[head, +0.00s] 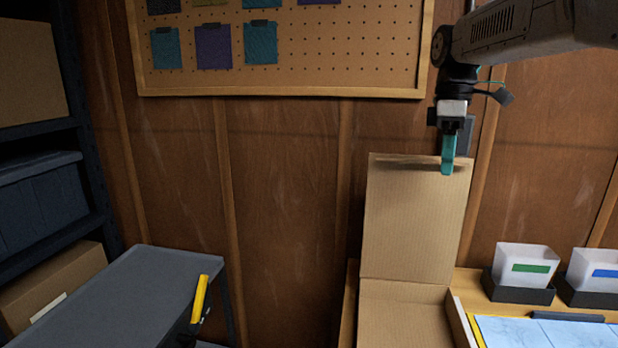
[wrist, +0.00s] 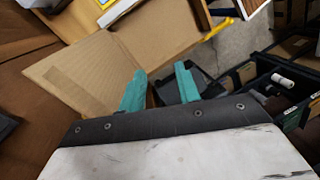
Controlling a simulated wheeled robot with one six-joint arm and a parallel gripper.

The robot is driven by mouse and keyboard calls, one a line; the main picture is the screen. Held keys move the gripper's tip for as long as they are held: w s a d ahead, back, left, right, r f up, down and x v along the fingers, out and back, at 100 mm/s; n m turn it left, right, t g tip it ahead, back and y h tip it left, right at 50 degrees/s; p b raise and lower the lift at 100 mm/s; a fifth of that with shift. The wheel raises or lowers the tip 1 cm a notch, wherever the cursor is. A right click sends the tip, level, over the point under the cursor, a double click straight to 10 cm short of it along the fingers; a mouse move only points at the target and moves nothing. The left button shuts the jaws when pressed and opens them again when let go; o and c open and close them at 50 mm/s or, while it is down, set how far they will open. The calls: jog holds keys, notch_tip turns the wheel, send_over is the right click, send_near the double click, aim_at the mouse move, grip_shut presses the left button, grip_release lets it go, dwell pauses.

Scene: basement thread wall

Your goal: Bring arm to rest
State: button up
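My gripper (head: 448,170) hangs from my arm at the upper right of the head view, pointing down. It appears in front of the raised cardboard flap of an open box. In the wrist view its two teal fingers (wrist: 160,82) stand apart with nothing held between them. The forearm reaches in from the right edge of the head view.
An open cardboard box (head: 415,225) stands below my gripper, its lid upright. White bins with green (head: 526,262) and blue (head: 596,270) labels sit right. A grey surface (head: 125,290) and a yellow handle (head: 199,299) are lower left. A pegboard (head: 340,50) hangs above.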

jog(key=s+f+m+t, duration=0.1)
jog(key=s+f+m, duration=0.3)
jog(key=s, duration=0.6)
jog(key=s+a+f+m+t, duration=0.1)
jog(key=s+f+m, duration=0.2)
jog(key=s, duration=0.7)
jog(key=s+a+f+m+t, duration=0.1)
jog(key=s+f+m, duration=0.3)
jog(key=s+f, duration=0.3)
jog(key=s, duration=0.3)
jog(key=shift+f+m+t+h, duration=0.3)
jog(key=shift+t, duration=0.1)
